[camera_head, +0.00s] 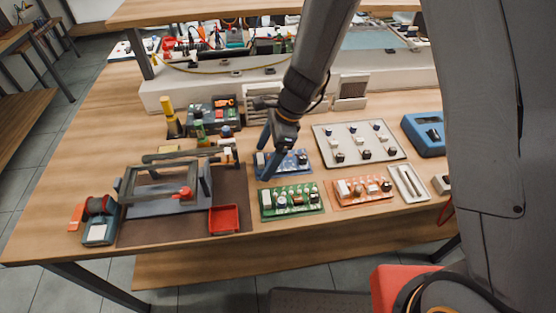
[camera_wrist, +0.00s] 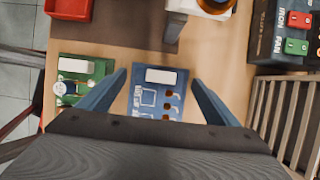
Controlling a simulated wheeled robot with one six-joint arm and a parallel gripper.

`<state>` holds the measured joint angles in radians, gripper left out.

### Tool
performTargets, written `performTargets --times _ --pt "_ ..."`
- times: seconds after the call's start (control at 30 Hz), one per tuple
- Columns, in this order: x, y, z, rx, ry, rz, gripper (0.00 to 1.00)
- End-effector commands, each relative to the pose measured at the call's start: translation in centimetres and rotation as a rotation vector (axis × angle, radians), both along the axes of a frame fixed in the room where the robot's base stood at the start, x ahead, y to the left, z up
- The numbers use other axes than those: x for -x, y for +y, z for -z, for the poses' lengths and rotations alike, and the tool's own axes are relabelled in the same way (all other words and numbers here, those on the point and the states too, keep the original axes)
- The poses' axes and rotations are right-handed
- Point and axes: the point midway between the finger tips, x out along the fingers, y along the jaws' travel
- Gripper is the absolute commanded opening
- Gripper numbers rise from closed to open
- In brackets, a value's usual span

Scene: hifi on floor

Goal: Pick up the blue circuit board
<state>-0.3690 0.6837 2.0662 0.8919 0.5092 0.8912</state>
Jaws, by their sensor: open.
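The blue circuit board (camera_head: 293,165) lies on the wooden table, behind the green board, with my arm partly in front of it in the head view. In the wrist view the blue board (camera_wrist: 157,96) lies between my two fingers, and its near end is hidden by my gripper body. My gripper (camera_wrist: 157,82) is open, with one finger on each side of the board and nothing held. In the head view my gripper (camera_head: 268,150) is over the left part of the blue board. I cannot tell how high the fingertips are above the table.
A green circuit board (camera_head: 308,210) sits just in front, and an orange board (camera_head: 347,200) is to its right. A white panel with knobs (camera_head: 330,132) lies to the right. A red tray (camera_head: 224,219) and a dark clamp frame (camera_head: 160,183) stand left. A slatted metal piece (camera_wrist: 285,112) stands nearby.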

Motion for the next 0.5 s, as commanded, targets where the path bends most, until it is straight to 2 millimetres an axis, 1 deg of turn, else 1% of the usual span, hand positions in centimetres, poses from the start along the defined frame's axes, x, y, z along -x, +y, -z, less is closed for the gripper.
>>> performTargets --times 0.23,0.47,0.5 --pt "0.00 0.05 0.11 0.000 0.000 0.000 0.84" --pt "0.00 0.04 0.10 0.000 0.000 -0.001 0.46" --pt "0.00 0.04 0.09 0.000 0.000 -0.001 0.44"
